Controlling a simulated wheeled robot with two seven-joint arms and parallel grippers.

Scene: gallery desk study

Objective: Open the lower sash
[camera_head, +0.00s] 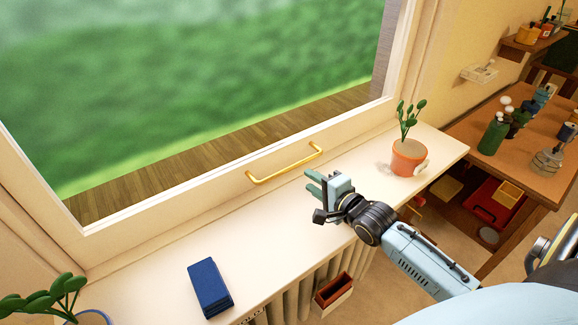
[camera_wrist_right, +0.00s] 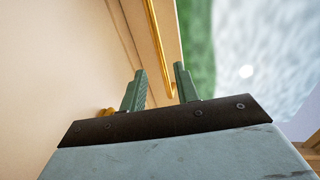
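The lower sash (camera_head: 205,180) is a cream window frame around a large pane; its bottom rail sits at the sill. A brass bar handle (camera_head: 285,163) is fixed to the bottom rail. My right gripper (camera_head: 309,182) is just in front of the handle's right end, over the sill. In the right wrist view its two green fingers stand apart, and the handle (camera_wrist_right: 157,45) shows beyond and between the fingertips (camera_wrist_right: 159,67). I see nothing held; contact with the handle cannot be told. My left gripper is not in view.
On the sill (camera_head: 290,225) stand a potted plant (camera_head: 409,157) to the right, a dark blue box-like object (camera_head: 209,287) to the left, and another plant (camera_head: 45,299) at the far left. A desk (camera_head: 540,165) with bottles stands right. A radiator is below the sill.

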